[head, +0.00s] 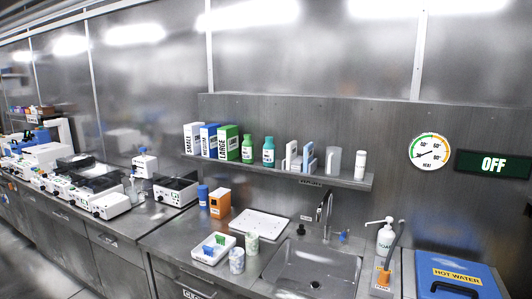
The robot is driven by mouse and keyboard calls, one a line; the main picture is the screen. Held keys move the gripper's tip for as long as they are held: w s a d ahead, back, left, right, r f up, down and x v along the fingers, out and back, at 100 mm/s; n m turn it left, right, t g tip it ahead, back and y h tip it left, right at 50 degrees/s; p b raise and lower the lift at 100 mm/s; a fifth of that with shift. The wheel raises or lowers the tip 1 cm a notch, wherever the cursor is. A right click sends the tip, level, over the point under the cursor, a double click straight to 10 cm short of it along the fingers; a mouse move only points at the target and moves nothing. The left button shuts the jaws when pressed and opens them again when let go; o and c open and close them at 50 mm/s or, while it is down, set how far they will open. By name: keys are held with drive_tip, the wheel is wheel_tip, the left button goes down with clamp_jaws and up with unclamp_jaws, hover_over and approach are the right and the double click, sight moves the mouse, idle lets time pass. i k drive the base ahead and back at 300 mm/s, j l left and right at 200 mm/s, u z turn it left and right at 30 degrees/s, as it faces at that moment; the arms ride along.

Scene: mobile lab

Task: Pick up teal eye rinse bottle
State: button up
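A teal bottle (268,153) with a pale label stands upright on the wall shelf (345,180) above the sink. Its label is too small to read. A green bottle (247,149) stands just to its left, and white and blue holders (291,155) stand to its right. My gripper is not in view.
Boxes (208,138) fill the shelf's left end; a clear jug (333,160) and a white bottle (360,165) stand at its right. Below are a sink (315,270), a tap (326,210), a white tray (212,250) and cups. A soap pump (385,238) stands right of the sink.

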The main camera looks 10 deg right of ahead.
sight(268, 149)
drive_tip(key=i+j, duration=0.5)
drive_tip(key=i+j+z, duration=0.25)
drive_tip(key=z, duration=0.15)
drive_tip(key=i+j+z, duration=0.2)
drive_tip(key=z, duration=0.15)
drive_tip(key=i+j+z, duration=0.15)
drive_tip(key=j+z, duration=0.25)
